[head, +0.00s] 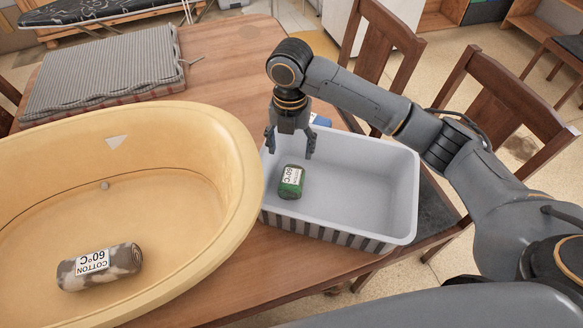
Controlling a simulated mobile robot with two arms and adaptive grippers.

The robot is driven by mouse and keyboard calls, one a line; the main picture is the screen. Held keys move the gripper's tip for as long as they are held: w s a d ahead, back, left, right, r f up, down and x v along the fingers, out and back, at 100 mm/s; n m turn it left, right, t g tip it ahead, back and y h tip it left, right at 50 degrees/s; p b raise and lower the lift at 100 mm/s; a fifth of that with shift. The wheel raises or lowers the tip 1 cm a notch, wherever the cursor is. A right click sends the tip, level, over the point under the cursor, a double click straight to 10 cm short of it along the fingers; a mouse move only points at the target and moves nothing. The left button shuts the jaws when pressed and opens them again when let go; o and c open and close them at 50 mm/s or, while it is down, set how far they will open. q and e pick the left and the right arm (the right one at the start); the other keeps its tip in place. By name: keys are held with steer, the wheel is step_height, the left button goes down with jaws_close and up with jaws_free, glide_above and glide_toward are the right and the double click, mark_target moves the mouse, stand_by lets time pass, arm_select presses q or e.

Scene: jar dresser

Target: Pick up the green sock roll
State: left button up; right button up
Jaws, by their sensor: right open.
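The green sock roll (291,182) lies inside the light grey bin (385,190), near its left wall. It carries a white label reading 60°C. My right gripper (290,147) points down over the left part of the bin, just above and behind the roll in the picture. Its two fingers are spread apart with nothing between them. The gap between fingers and roll is hard to judge. My left gripper is not in view.
A yellow tub (225,215) stands left of the bin, holding a brown-and-white roll (100,267) labelled COTTON 60°C. A folded striped cushion (105,72) lies at the back left of the wooden table (235,65). Chairs (500,110) stand behind and right of the bin.

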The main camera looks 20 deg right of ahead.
mark_target(292, 176)
steer(key=f, duration=0.4)
steer(key=s+f, duration=0.1)
steer(key=f, duration=0.2)
steer(key=shift+a, duration=0.1)
steer(key=shift+w+f, duration=0.1)
steer(key=shift+f, duration=0.5)
step_height(292, 176, down, 4)
steer(key=shift+f+p, duration=0.15)
steer(key=shift+p, duration=0.45)
steer(key=shift+d+f, duration=0.2)
steer(key=shift+c, duration=0.8)
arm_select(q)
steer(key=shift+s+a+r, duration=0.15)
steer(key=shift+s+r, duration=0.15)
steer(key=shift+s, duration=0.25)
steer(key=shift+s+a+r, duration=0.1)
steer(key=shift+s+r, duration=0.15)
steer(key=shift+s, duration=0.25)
arm_select(e)
steer(key=c, duration=0.8)
steer(key=shift+o, duration=0.2)
